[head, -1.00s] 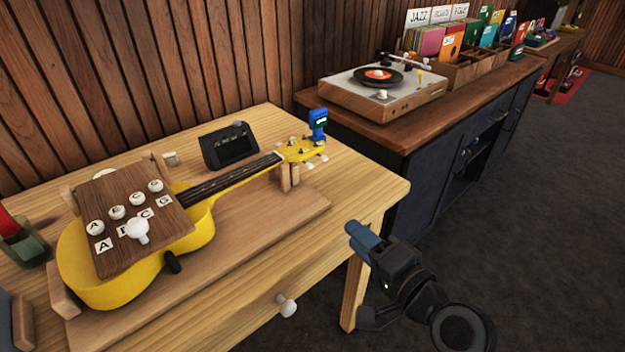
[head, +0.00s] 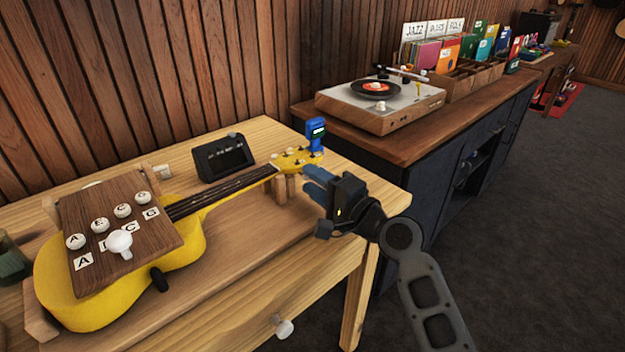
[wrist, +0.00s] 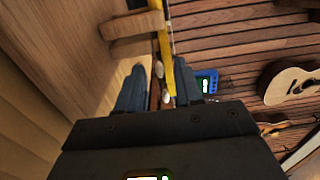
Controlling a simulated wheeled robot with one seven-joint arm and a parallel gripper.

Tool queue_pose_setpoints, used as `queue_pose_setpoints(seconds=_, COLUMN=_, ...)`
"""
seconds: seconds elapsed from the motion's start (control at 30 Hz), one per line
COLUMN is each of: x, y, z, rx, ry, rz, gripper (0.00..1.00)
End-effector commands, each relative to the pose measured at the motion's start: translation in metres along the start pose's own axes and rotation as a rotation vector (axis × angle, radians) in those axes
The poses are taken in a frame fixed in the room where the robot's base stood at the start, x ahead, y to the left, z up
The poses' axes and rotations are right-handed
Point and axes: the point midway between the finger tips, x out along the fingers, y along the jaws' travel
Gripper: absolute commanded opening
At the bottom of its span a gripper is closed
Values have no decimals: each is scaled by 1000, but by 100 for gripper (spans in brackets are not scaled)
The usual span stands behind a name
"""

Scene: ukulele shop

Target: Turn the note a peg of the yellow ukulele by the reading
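The yellow ukulele (head: 85,295) lies on a wooden cradle on the table, its neck pointing to the back right. Its headstock (head: 297,158) carries several tuning pegs, and a blue clip-on tuner (head: 316,135) stands at its end with a small lit screen, unreadable here. A wooden board (head: 150,228) over its body has lettered white knobs and cards. My gripper (head: 314,182) is just right of the headstock. In the wrist view my gripper (wrist: 162,72) is open; pale pegs (wrist: 163,86) show between its blue fingers, with the tuner (wrist: 206,83) beside the right finger. Contact cannot be told.
A dark display box (head: 223,157) stands behind the neck. A wooden neck support (head: 280,188) rises under the headstock. A cabinet (head: 400,145) with a record player (head: 385,105) is at the back right. The floor to the right is clear.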

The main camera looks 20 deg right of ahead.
Motion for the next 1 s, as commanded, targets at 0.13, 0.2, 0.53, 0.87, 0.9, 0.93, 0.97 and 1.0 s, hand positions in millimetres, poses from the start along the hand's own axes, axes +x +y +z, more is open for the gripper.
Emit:
queue_pose_setpoints(seconds=0.13, x=7, y=0, z=0, rx=0, ry=0, rz=0, gripper=36)
queue_pose_setpoints(seconds=0.2, x=8, y=0, z=0, rx=-1, ry=0, rz=0, gripper=36)
queue_pose_setpoints(seconds=0.53, x=7, y=0, z=0, rx=-1, ry=0, rz=0, gripper=20)
queue_pose_setpoints(seconds=0.87, x=7, y=1, z=0, rx=-1, ry=0, rz=1, gripper=0)
queue_pose_setpoints(seconds=0.9, x=7, y=1, z=0, rx=-1, ry=0, rz=1, gripper=0)
queue_pose_setpoints(seconds=0.93, x=7, y=1, z=0, rx=-1, ry=0, rz=1, gripper=0)
queue_pose_setpoints(seconds=0.97, x=7, y=1, z=0, rx=-1, ry=0, rz=1, gripper=0)
queue_pose_setpoints(seconds=1.0, x=7, y=1, z=0, rx=-1, ry=0, rz=1, gripper=0)
